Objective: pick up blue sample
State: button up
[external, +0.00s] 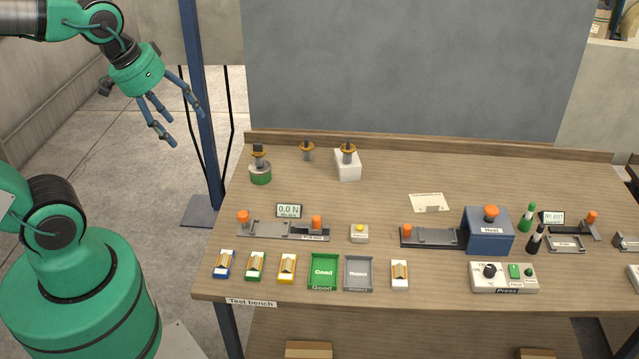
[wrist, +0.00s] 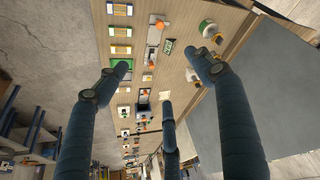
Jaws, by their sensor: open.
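The blue sample (external: 224,265) is a small blue-edged holder with a tan striped piece on top, at the front left corner of the test bench (external: 390,200). It also shows near the top edge in the wrist view (wrist: 122,9). My gripper (external: 178,128) has three long blue fingers, spread open and empty. It is in the air beyond the bench's left edge, well above and away from the sample. In the wrist view my fingers (wrist: 160,76) are apart with nothing between them.
A green sample (external: 255,266) and a yellow sample (external: 287,268) stand just right of the blue one, then a green tray (external: 323,272) and a grey tray (external: 359,273). A force tester (external: 283,231) lies behind. A blue post (external: 197,110) stands near my gripper.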

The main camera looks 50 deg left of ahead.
jog(key=w+d+f+n+g, duration=0.1)
jog(key=w+d+f+n, duration=0.1)
jog(key=f, duration=0.4)
jog(key=w+d+f+n+g, duration=0.2)
jog(key=f, duration=0.4)
jog(key=n+g+p, duration=0.2)
jog(key=n, duration=0.2)
send_over(227, 261)
notch_tip(227, 261, down, 13)
jog(key=shift+w+f, duration=0.1)
jog(key=shift+f, duration=0.05)
jog(key=shift+f+b, duration=1.05)
jog(key=shift+f, duration=3.25)
jog(key=shift+f+b, duration=0.75)
jog(key=shift+f, duration=1.85)
jog(key=shift+c, duration=0.5)
